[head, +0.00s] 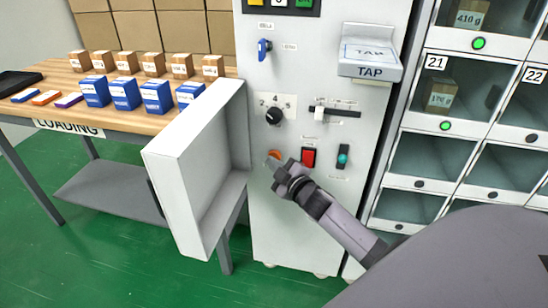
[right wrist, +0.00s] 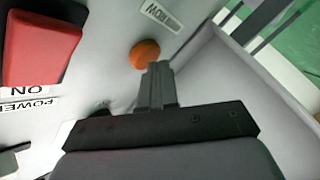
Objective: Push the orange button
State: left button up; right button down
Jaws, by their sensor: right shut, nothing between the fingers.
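The orange button (head: 273,154) is a small round knob on the white machine panel, low at the panel's left side. My right gripper (head: 278,165) is shut and empty, its fingertips at the button and partly covering it in the head view. In the right wrist view the orange button (right wrist: 145,54) shows just beyond the tips of the closed fingers (right wrist: 156,66). I cannot tell whether the fingertips touch it. My left gripper is not in view.
A red switch (head: 308,157) and a green-blue switch (head: 343,156) sit right of the button. An open white door (head: 172,185) stands out to its left. Lockers (head: 432,155) stand at right.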

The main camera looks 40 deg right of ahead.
jog(key=shift+w+d, duration=0.15)
jog(key=shift+d, duration=0.1)
dwell(0.4)
jog(key=shift+s+a, duration=0.55)
jog(key=shift+a, duration=0.1)
jog(key=shift+p, duration=0.3)
jog(key=s+a+p, duration=0.1)
jog(key=s+a, duration=0.2)
jog(key=shift+s+a, duration=0.1)
jog(key=shift+a, duration=0.3)
dwell(1.4)
